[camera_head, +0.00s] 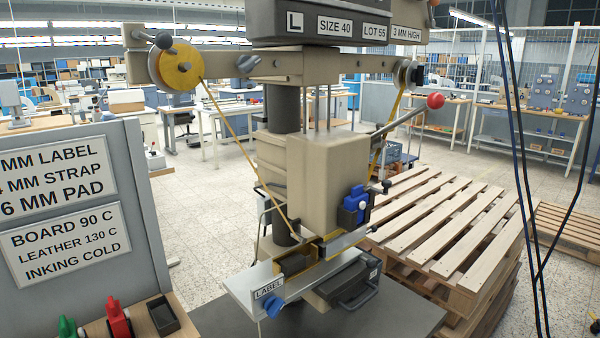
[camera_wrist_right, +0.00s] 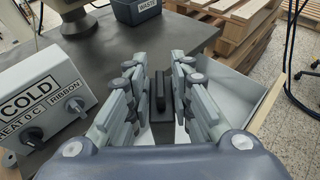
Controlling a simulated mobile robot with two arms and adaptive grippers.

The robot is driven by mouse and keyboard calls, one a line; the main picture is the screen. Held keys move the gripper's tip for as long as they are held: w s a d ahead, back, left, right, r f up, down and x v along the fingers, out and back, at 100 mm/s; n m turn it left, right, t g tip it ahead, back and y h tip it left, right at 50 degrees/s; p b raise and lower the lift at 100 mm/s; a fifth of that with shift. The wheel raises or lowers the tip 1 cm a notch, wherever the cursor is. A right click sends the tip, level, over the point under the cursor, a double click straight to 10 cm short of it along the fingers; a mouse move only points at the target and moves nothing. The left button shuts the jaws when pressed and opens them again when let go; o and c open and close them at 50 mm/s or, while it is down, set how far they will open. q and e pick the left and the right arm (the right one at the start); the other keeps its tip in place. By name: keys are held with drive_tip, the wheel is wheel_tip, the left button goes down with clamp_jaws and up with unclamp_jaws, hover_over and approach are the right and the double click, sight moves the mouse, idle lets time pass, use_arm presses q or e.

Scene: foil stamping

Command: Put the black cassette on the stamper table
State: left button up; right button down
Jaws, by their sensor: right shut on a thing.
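My right gripper (camera_wrist_right: 161,92) shows only in the right wrist view. Its jaws are shut on an upright black piece (camera_wrist_right: 160,88), which looks like the black cassette; its lower part is partly hidden by the fingers. In the head view the stamper stands in the middle, with the narrow metal stamper table (camera_head: 245,285) marked LABEL under its beige head (camera_head: 325,175). A black block with a handle (camera_head: 350,283) sits low at the front right of the stamper table. My left gripper is in neither view.
In the wrist view, a control box (camera_wrist_right: 45,95) marked COLD stands left, a dark WASTE bin (camera_wrist_right: 137,10) behind, and a pale grey tray (camera_wrist_right: 225,80) right of the fingers. In the head view, a sign board (camera_head: 70,190) stands left and stacked pallets (camera_head: 450,230) right.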

drive_tip(key=s+a+r+n+g+y, duration=0.3)
drive_tip(key=r+n+y, duration=0.3)
drive_tip(key=r, duration=0.1)
drive_tip(key=s+a+r+n+g+y, duration=0.3)
drive_tip(key=r+n+y, duration=0.3)
drive_tip(key=r+y, duration=0.1)
drive_tip(key=shift+s+a+r+n+g, duration=0.15)
drive_tip(key=shift+s+a+n+g, duration=0.15)
drive_tip(key=shift+a+g, duration=0.1)
